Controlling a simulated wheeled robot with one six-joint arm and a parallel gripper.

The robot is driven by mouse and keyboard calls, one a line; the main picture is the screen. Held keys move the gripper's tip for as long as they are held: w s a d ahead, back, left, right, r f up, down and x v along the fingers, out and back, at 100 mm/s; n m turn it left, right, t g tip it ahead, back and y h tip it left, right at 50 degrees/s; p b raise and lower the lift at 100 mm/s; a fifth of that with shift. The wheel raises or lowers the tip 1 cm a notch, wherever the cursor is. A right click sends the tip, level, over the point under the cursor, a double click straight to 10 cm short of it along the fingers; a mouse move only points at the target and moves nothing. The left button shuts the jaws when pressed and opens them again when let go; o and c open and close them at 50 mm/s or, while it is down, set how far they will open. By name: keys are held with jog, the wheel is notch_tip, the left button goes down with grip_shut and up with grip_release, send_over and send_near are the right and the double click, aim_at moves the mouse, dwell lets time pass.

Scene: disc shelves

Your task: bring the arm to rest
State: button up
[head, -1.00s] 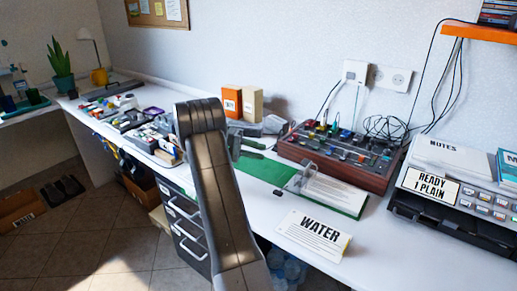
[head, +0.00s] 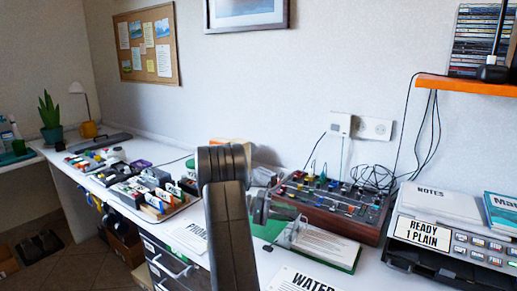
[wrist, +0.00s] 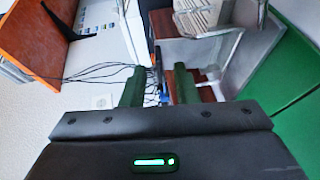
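My arm (head: 228,215) rises from the bottom middle of the head view, with its bend in front of the desk and wall. My gripper shows in the wrist view (wrist: 158,88), its two green fingers apart with nothing seen held between them. In the head view, the gripper end is mostly hidden by the arm, with a grey part showing just right of it, in front of the mixer.
The brown mixer (head: 343,212) and a green-edged board with a paper (head: 322,247) lie right of the arm. A grey machine labelled READY 1 PLAIN (head: 422,236) stands further right, below an orange shelf (head: 470,86). Small items crowd the desk's left.

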dwell(0.4)
jog(key=p+v, duration=0.1)
jog(key=v, duration=1.3)
jog(key=b+x, duration=0.1)
jog(key=x, duration=1.3)
jog(key=shift+d, duration=0.15)
jog(key=shift+s+d+r+y, duration=0.1)
jog(key=shift+d+r+y, duration=0.1)
jog(key=shift+y, duration=0.2)
jog(key=shift+s+d+m+t+y, duration=0.3)
jog(key=shift+d+y, duration=0.05)
jog(key=shift+y, duration=0.45)
